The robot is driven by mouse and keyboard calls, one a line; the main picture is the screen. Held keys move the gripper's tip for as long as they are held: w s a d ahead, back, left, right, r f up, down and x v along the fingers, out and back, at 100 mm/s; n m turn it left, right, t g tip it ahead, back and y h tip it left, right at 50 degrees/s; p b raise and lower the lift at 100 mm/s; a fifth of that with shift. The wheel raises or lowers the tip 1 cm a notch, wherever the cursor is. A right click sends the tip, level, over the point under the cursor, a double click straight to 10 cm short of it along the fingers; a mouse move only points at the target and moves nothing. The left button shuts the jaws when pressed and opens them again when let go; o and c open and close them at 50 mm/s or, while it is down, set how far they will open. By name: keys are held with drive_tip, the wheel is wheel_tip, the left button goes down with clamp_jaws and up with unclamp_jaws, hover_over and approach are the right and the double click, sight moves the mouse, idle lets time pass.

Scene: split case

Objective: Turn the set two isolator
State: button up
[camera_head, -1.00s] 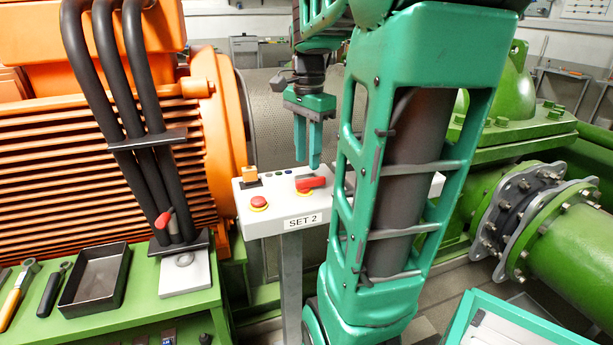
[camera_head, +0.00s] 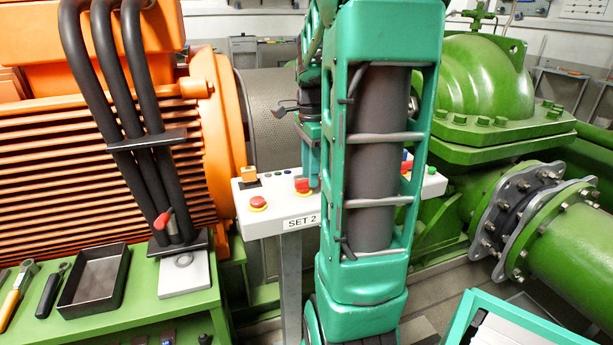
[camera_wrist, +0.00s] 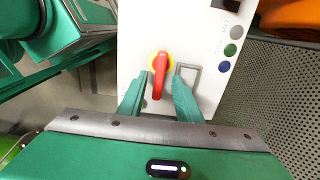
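The set two isolator's red handle (camera_wrist: 159,75) sits on a yellow disc on a pale panel in the wrist view. In the head view, the handle (camera_head: 301,187) shows on the box (camera_head: 250,225) labelled SET 2, partly hidden by my gripper and arm. My gripper (camera_wrist: 160,90) is open, with one green finger on each side of the handle and visible gaps between.
A red mushroom button (camera_head: 258,203) and an orange block (camera_head: 249,174) are left of the handle. A bench (camera_head: 90,325) at left holds a black tray (camera_head: 95,278) and tools. A grey bracket (camera_wrist: 190,68) stands beside the right finger in the wrist view.

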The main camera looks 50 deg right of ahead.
drive_tip(key=shift+f, duration=0.55)
clamp_jaws()
